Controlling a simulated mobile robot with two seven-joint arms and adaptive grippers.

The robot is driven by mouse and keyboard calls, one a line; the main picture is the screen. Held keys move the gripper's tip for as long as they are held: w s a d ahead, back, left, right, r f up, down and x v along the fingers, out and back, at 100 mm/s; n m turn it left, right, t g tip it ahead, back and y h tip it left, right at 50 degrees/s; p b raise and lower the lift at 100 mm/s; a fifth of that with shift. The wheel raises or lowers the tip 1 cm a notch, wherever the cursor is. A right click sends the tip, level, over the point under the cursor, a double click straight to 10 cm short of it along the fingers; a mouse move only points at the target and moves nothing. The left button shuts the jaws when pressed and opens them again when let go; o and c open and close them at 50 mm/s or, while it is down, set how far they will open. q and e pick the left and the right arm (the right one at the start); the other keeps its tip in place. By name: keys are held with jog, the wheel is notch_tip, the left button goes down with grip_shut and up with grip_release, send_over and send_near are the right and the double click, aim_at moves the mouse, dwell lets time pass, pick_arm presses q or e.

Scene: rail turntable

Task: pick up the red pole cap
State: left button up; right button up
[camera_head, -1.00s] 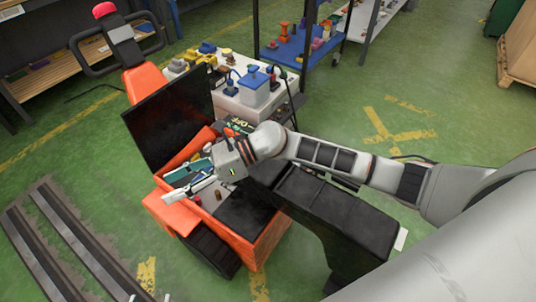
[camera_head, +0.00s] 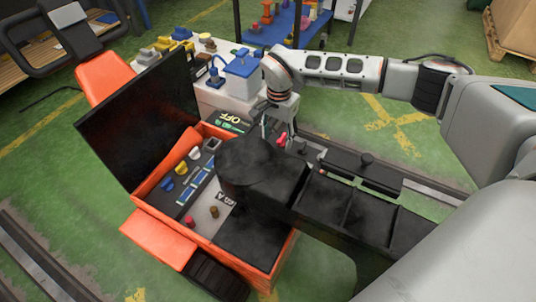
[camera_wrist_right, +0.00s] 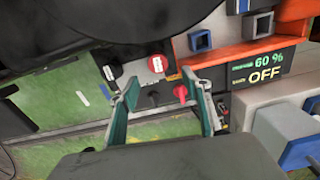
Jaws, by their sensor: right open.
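A small red cap (camera_wrist_right: 181,92), which looks like the red pole cap, shows in the right wrist view between the two fingers, nearer the right one. A small dark cap (camera_wrist_right: 151,97) is just left of it. In the head view a red piece (camera_head: 281,140) shows beside the fingers. My right gripper (camera_wrist_right: 161,78) is open and empty, its teal-lined fingers apart on either side of the caps; I cannot tell how far above them it is. It points down in the head view (camera_head: 277,128). My left gripper is not in view.
An orange cart (camera_head: 150,245) with a raised black panel (camera_head: 140,115) stands at left. Its tray holds coloured parts, including a red one (camera_head: 190,222). A display reading OFF (camera_wrist_right: 262,70) is near the gripper. A blue-lidded box (camera_head: 242,75) stands behind on a white bench.

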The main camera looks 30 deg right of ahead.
jog(key=shift+d+f, duration=0.1)
jog(key=shift+f, duration=0.6)
notch_tip(320, 180, down, 2)
jog(key=shift+s+b, duration=0.1)
jog(key=shift+b, duration=0.35)
jog(key=f, duration=0.1)
jog(key=f+b, duration=0.1)
jog(key=f, duration=0.1)
jog(key=f+b, duration=0.1)
jog(key=shift+s+f, duration=0.3)
jog(key=shift+s, duration=0.05)
jog(key=shift+w+f, duration=0.2)
jog(key=shift+r, duration=0.2)
jog(key=c, duration=0.7)
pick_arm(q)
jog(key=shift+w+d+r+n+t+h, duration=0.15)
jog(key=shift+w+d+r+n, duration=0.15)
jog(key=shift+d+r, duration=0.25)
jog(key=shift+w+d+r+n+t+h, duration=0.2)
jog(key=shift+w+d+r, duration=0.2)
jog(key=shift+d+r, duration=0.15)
pick_arm(e)
jog(key=shift+c, duration=1)
